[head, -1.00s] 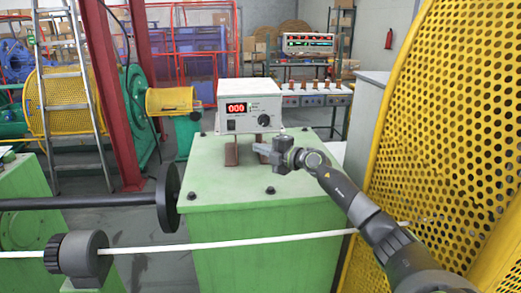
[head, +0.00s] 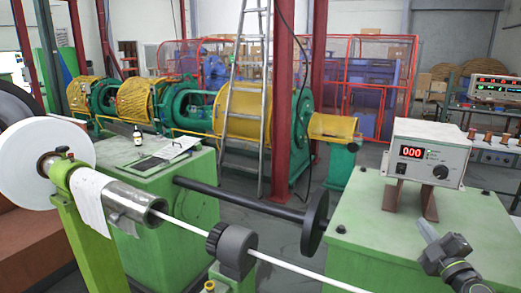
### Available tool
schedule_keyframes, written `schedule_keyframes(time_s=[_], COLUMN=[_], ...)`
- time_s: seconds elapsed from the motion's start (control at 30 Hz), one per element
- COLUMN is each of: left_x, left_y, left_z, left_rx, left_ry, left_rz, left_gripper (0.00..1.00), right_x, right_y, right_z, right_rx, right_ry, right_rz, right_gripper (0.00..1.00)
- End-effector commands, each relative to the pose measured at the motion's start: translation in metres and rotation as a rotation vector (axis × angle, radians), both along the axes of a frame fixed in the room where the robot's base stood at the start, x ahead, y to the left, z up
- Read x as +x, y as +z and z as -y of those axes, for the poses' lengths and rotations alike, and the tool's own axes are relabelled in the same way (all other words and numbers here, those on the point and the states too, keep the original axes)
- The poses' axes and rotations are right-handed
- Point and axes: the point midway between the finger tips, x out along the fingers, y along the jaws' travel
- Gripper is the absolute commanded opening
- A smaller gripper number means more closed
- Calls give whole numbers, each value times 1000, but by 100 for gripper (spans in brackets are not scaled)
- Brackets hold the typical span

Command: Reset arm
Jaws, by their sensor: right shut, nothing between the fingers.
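My right gripper (head: 427,230) is at the lower right in the head view, with its wrist running to the picture's bottom right. It is shut and empty, over the top of the green cabinet (head: 370,222) and in front of the white control box (head: 430,152). The box has a red display reading 000 and a black knob, and stands on brown supports. A gap shows between the gripper and the box. My left gripper is not in view.
A white cable (head: 290,265) runs across the front through a dark roller (head: 235,250). A black shaft with a disc (head: 314,222) lies behind it. A second green cabinet (head: 150,180) carries a bottle (head: 137,135) and papers. A ladder (head: 240,100) stands farther back.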

Motion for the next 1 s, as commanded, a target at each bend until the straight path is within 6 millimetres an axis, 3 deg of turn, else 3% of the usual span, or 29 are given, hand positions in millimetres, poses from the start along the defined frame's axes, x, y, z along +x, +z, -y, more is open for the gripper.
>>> schedule_keyframes(time_s=[0.17,0.37,0.6,0.8,1.0], left_x=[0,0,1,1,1], left_y=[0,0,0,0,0], left_z=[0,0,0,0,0], left_rx=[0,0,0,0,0], left_ry=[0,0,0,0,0], left_rz=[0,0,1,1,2], left_gripper=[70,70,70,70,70], right_x=[-56,-135,-252,-326,-383], right_y=[-48,-120,-204,-234,-243], right_z=[1,2,-33,-75,-114], right_rx=[279,566,831,941,1005], right_ry=[-207,-474,-728,-805,-819], right_rz=[-26,-217,-623,-920,-1159], right_gripper=[0,0,0,0,0])
